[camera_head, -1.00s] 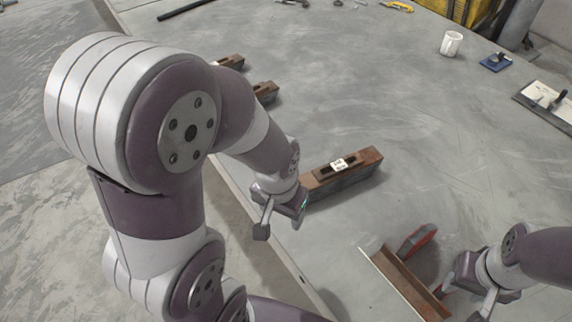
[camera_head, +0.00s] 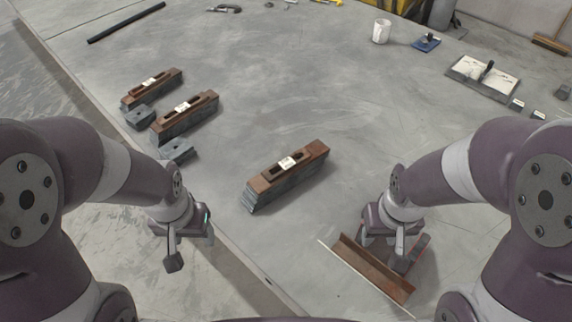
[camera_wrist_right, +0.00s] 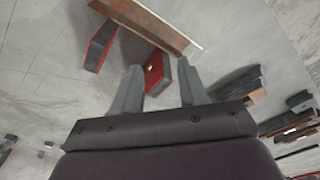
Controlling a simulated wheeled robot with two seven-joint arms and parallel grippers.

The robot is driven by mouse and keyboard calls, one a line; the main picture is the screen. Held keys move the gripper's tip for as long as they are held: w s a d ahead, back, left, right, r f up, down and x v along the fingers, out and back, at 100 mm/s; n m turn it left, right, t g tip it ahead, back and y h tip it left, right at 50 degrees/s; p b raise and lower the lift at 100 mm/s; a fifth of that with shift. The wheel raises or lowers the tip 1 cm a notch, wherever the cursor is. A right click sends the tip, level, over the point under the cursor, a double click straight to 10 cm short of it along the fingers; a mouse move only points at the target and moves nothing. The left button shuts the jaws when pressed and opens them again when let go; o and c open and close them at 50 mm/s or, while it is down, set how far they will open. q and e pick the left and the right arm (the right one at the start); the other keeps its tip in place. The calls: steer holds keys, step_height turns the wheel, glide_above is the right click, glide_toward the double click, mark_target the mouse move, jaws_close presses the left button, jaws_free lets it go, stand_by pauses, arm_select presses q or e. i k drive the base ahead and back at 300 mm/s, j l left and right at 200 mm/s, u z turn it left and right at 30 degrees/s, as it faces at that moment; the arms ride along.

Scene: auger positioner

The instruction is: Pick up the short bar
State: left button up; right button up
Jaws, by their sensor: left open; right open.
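Three brown, rust-coloured bars with white labels lie on dark grey blocks: one mid-table (camera_head: 310,157), two at the left (camera_head: 205,101) (camera_head: 138,96). I cannot tell which is the short bar. A brown angle-shaped bar (camera_head: 372,272) lies at the front right; it also shows in the right wrist view (camera_wrist_right: 150,25). My left gripper (camera_head: 182,248) is open and empty, off the table's left edge, apart from the bars. My right gripper (camera_head: 395,248) is open above the angle-shaped bar and red-sided blocks; its two fingers show in the right wrist view (camera_wrist_right: 160,90).
Red-sided blocks (camera_wrist_right: 156,74) (camera_wrist_right: 100,45) sit beside the angle-shaped bar. Small grey blocks (camera_head: 140,118) (camera_head: 180,150) stand by the left bars. A long black bar (camera_head: 126,22), a white mug (camera_head: 381,31) and a tray (camera_head: 468,84) lie further back. The table's middle is largely clear.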

mark_target(287, 163)
steer(key=i+j+z, duration=0.1)
steer(key=j, duration=0.2)
steer(key=i+j, duration=0.2)
steer(key=j, duration=0.15)
steer(key=i+j+z, duration=0.15)
steer(key=j, duration=0.2)
steer(key=i+j+z, duration=0.1)
steer(key=j, duration=0.25)
steer(key=i+j, duration=0.15)
steer(key=j, duration=0.2)
steer(key=z, duration=0.05)
